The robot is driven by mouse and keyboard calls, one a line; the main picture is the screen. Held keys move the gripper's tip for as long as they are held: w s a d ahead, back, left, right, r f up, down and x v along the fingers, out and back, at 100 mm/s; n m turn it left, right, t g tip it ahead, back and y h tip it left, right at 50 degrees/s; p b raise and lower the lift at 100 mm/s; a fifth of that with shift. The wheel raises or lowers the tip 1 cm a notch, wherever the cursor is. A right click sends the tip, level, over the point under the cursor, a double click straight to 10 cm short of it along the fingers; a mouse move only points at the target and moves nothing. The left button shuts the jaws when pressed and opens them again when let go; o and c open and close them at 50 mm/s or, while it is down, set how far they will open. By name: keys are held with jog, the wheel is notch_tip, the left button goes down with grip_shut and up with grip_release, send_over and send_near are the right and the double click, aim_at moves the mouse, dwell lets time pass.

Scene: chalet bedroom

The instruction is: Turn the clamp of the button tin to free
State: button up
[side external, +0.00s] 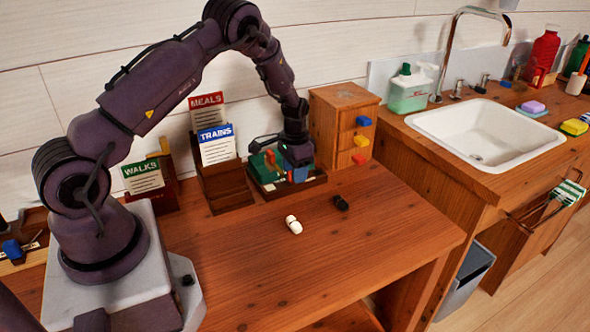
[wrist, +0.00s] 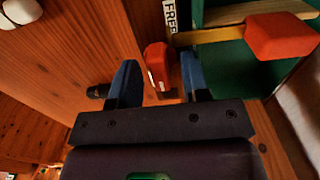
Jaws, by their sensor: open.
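The button tin (side external: 258,170) is a green box in a wooden tray by the wall in the side view; my gripper (side external: 297,176) is lowered over its right side. In the wrist view its green top (wrist: 232,62) carries a yellow bar with a red block (wrist: 282,37) on its end. A red clamp handle (wrist: 156,58) stands beside a white label reading FREE (wrist: 170,15). My gripper's blue fingers (wrist: 159,80) are apart, one on each side of the red handle in the picture. I cannot tell whether they touch it. The handle's far end is partly hidden.
Card holders (side external: 222,185) stand left of the tray and a small drawer cabinet (side external: 342,120) stands right of it. The front of the table is clear.

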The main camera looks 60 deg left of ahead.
grip_shut()
jog(key=shift+n, duration=0.4)
jog(key=n, duration=0.3)
jog(key=shift+n, duration=0.4)
jog(key=n, duration=1.3)
jog(key=shift+n, duration=0.3)
